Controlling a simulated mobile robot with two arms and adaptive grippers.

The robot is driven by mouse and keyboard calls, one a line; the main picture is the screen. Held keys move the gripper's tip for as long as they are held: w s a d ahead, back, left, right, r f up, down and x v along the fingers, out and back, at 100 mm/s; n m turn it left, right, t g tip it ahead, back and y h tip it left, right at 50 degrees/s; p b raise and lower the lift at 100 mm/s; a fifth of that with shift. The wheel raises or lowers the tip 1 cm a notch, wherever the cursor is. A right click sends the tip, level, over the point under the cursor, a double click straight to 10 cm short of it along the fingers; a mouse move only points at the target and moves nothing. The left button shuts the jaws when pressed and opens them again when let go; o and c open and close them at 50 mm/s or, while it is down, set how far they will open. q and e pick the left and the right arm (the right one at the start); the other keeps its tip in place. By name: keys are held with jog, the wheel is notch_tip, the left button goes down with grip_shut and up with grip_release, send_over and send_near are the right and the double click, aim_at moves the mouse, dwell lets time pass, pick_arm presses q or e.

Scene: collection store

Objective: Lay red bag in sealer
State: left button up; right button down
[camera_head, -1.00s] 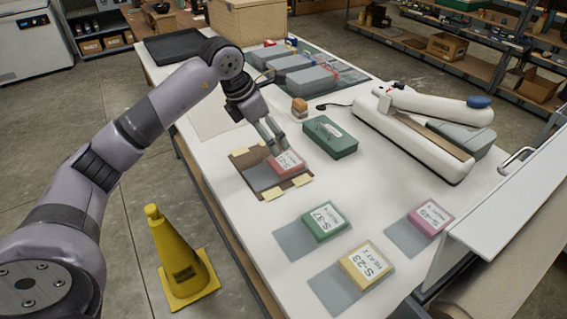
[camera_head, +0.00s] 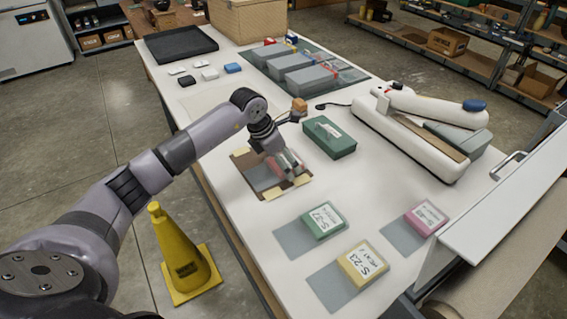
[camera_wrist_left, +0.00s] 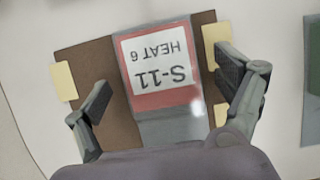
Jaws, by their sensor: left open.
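The red bag (camera_wrist_left: 168,103) has a white label reading S-11 HEAT 6 and a clear grey sleeve. It lies on a brown board (camera_wrist_left: 75,48) with pale yellow tabs. In the head view the red bag (camera_head: 273,166) is partly hidden by my left gripper (camera_head: 290,176). In the left wrist view my left gripper (camera_wrist_left: 168,92) is open, with one finger on each side of the bag and gaps between. The white sealer (camera_head: 418,137) stands at the right of the table, its arm with a blue knob above a brown strip. My right gripper is not in view.
A green box (camera_head: 329,139) sits between the board and the sealer. Green (camera_head: 326,220), yellow (camera_head: 362,264) and pink bags (camera_head: 428,217) lie at the front. Grey boxes (camera_head: 303,80) and a black tray (camera_head: 178,44) are at the back. A yellow cone (camera_head: 181,257) stands on the floor.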

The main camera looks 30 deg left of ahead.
pick_arm(q)
jog(key=shift+c, duration=0.5)
jog(key=c, duration=1.3)
jog(key=shift+o, duration=0.2)
jog(key=shift+r, duration=0.1)
